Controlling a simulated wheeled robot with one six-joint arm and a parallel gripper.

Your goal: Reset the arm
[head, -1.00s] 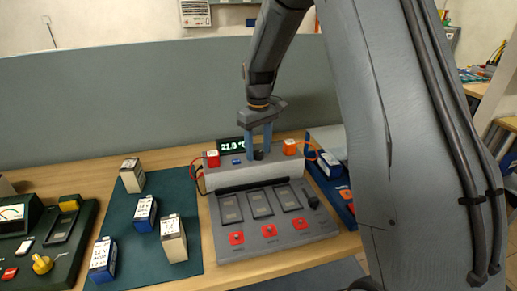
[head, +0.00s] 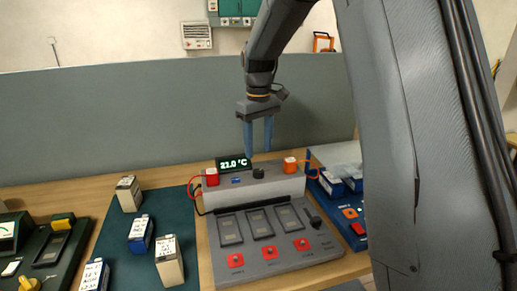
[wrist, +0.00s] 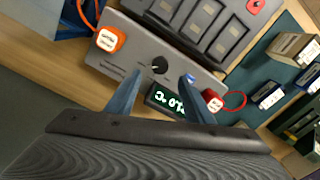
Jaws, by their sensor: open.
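My gripper (head: 258,148) hangs above the rear of the grey battery station (head: 330,247) with its two blue fingers pointing down. The fingers are apart with nothing between them. Below the fingertips is a black knob (head: 258,173) on the station's raised rear part, and a gap shows between them. In the wrist view the knob (wrist: 159,66) lies beyond the spread fingers (wrist: 158,92). A small display (head: 233,164) behind the station reads about 21.0 °C.
A red block (head: 212,177) and an orange block (head: 290,165) flank the knob. Several batteries stand on a dark green mat (head: 187,211) at left.

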